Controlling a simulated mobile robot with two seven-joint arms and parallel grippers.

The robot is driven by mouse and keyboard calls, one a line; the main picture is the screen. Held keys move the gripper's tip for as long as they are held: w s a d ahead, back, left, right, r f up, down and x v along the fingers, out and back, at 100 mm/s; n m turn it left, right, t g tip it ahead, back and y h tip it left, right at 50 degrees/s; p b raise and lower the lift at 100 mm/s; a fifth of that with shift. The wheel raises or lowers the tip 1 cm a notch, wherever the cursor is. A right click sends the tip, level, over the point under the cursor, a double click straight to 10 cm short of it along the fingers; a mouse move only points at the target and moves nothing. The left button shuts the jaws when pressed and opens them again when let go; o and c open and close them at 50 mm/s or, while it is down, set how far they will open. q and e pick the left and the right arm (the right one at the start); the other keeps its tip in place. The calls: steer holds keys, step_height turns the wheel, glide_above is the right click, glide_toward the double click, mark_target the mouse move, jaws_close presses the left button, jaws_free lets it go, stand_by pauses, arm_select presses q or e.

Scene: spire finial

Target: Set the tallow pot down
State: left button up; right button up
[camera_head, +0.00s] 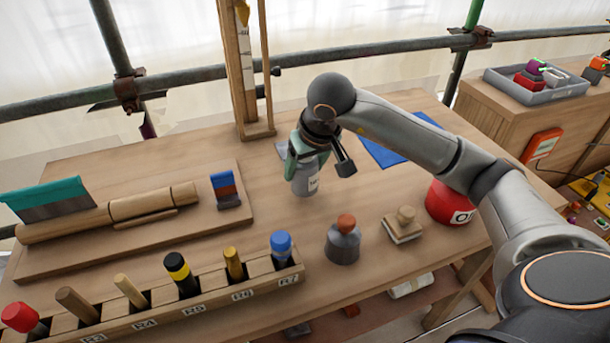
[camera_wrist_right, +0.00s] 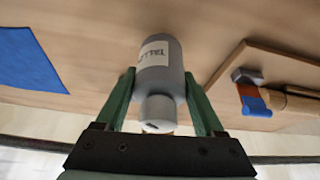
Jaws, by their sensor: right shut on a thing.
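The tallow pot (camera_head: 306,181) is a grey cylinder with a white label, on or just above the middle of the wooden table; I cannot tell whether its base touches. My right gripper (camera_head: 306,150) is shut on it from the far side, with a green finger on each side. The right wrist view shows the pot (camera_wrist_right: 178,68) between the two green fingers of my right gripper (camera_wrist_right: 163,92), its label partly reading "TALL". My left gripper is not in view.
A grey pot with an orange-brown knob (camera_head: 343,242), a wooden block (camera_head: 403,225) and a red container (camera_head: 449,203) stand to the right. A rack of handled tools (camera_head: 190,308) runs along the front left. A blue cloth (camera_head: 385,154) lies behind. A board (camera_head: 130,245) is left.

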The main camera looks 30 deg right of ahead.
step_height(320, 180, down, 2)
steer(key=shift+f, duration=0.15)
steer(key=shift+f, duration=0.1)
steer(key=shift+f, duration=0.15)
steer(key=o, duration=1.5)
